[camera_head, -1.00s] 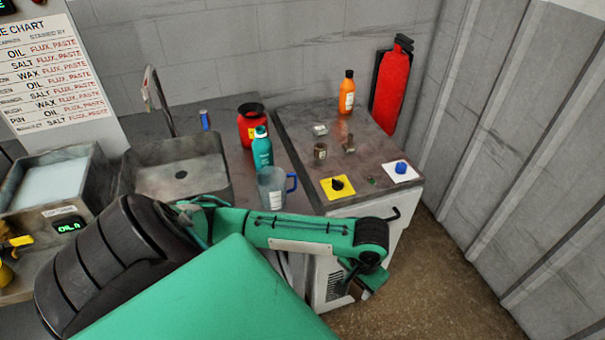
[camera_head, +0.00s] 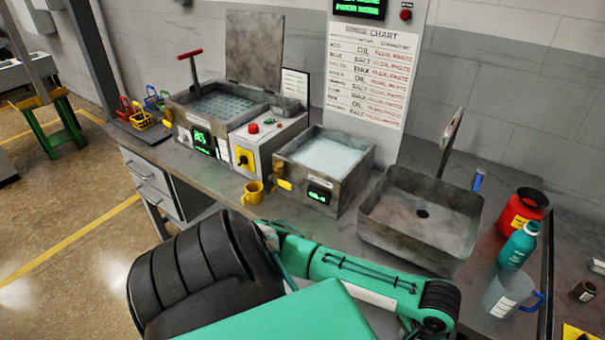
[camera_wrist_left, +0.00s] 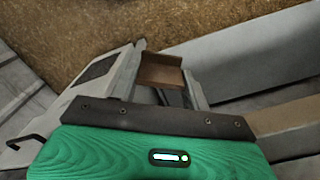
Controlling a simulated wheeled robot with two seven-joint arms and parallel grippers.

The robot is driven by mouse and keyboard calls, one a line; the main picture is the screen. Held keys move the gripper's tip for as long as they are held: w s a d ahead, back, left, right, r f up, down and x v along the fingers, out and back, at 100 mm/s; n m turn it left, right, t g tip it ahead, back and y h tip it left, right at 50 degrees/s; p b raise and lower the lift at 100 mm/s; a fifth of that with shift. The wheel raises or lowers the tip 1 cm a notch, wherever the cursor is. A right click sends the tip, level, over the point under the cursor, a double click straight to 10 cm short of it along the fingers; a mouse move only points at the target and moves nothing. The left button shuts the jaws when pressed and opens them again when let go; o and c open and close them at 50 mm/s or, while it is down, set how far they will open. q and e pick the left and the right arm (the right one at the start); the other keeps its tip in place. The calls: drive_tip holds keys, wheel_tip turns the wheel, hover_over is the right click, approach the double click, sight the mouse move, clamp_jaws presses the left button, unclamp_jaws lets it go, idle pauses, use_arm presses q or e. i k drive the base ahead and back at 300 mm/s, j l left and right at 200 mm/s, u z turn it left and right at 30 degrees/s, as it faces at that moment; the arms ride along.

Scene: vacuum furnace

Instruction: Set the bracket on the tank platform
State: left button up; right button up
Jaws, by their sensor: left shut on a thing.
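My left gripper (camera_wrist_left: 163,82) shows only in the left wrist view, its two grey fingers shut on a small brown angled piece, which looks like the bracket (camera_wrist_left: 160,71). In the head view my green arm crosses the bottom, and its gripper is out of sight. A tank (camera_head: 262,118) with a raised lid stands at the back left of the bench. A teal grid (camera_head: 215,106), which looks like the tank platform, lies inside it, near a red-handled lever (camera_head: 190,66). The held piece is far from this tank's view. My right gripper is not seen.
A second tank (camera_head: 350,190) with pale liquid and a grey sink (camera_head: 375,235) stand to the right. A teal bottle (camera_head: 517,247), a clear jug (camera_head: 505,295) and a red pot (camera_head: 524,208) stand far right.

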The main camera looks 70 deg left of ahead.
sight(229, 111)
drive_tip(key=j+u, duration=0.15)
drive_tip(key=u, duration=1.4)
